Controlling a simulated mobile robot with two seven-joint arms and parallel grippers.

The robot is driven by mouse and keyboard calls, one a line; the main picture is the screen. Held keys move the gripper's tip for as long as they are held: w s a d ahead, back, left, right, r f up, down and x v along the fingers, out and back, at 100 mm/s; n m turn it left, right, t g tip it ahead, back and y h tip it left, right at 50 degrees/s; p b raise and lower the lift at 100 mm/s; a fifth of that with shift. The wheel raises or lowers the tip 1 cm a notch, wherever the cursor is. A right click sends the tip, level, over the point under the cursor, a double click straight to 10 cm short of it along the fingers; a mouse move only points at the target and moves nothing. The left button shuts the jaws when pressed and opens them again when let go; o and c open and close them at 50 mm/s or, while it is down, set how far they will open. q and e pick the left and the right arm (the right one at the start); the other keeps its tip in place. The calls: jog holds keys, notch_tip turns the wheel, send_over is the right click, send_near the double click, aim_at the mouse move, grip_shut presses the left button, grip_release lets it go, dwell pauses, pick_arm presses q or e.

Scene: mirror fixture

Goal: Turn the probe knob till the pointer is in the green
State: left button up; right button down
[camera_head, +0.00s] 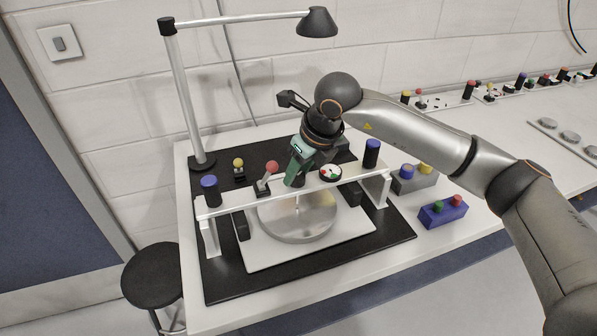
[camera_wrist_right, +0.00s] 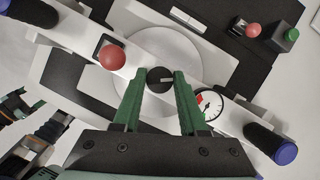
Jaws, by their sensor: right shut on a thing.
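The probe knob (camera_wrist_right: 160,80) is a round black knob with a pale mark on the white bridge, above the round metal plate (camera_head: 298,222). My right gripper (camera_wrist_right: 158,77) has its green fingers on either side of the knob and is shut on it. In the head view the right gripper (camera_head: 295,178) comes down on the bridge from behind and hides most of the knob. The round dial (camera_head: 330,173) is just right of it, with red and green parts. The dial shows in the wrist view (camera_wrist_right: 210,104) too, with a dark pointer; which zone it points to is unclear.
A red-ball lever (camera_head: 271,168) stands left of the gripper on the bridge (camera_head: 238,199). Blue-topped posts (camera_head: 210,190) (camera_head: 372,153) stand at both ends. A lamp (camera_head: 318,22) hangs above. Button boxes (camera_head: 443,212) sit at right. A stool (camera_head: 153,275) stands at front left.

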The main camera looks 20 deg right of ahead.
dwell(0.4)
jog(key=shift+c, duration=2.2)
grip_release()
jog(key=v, duration=1.2)
jog(key=shift+r, duration=0.3)
